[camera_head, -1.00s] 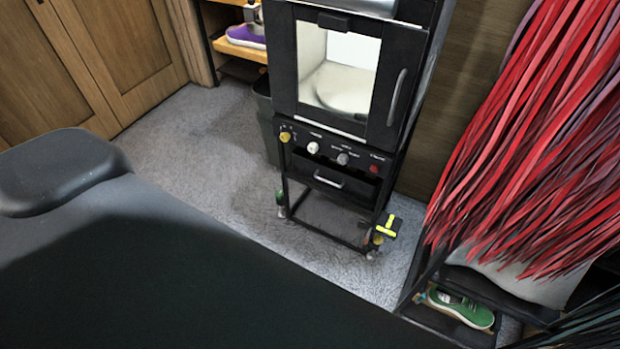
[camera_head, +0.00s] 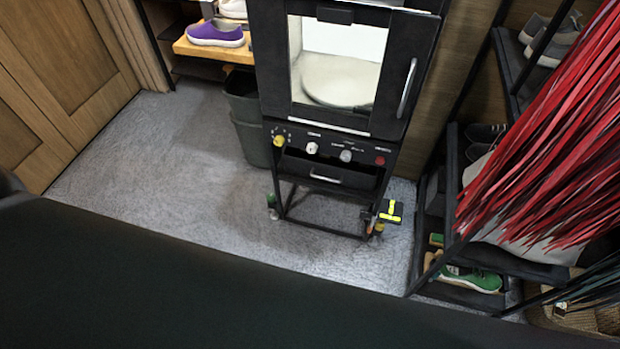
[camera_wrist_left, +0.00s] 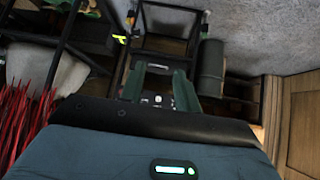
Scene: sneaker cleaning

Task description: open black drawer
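The black drawer (camera_head: 326,174) sits in the black cabinet below a row of knobs, with a silver bar handle (camera_head: 325,179) on its front. It looks closed or nearly so. In the left wrist view the cabinet appears upside down, with the drawer handle (camera_wrist_left: 158,67) and knobs showing between the fingers of my left gripper (camera_wrist_left: 159,82). The two dark green fingers are apart, and nothing is seen held between them. I cannot tell their exact distance from the handle. Neither gripper shows in the head view.
A glass-doored chamber (camera_head: 340,65) tops the cabinet. A grey bin (camera_head: 247,115) stands at its left. A rack with a green shoe (camera_head: 470,279) and red strips (camera_head: 540,140) is at the right. Yellow-marked tools (camera_head: 391,211) hang by the cabinet's right leg. Carpet (camera_head: 170,185) in front is clear.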

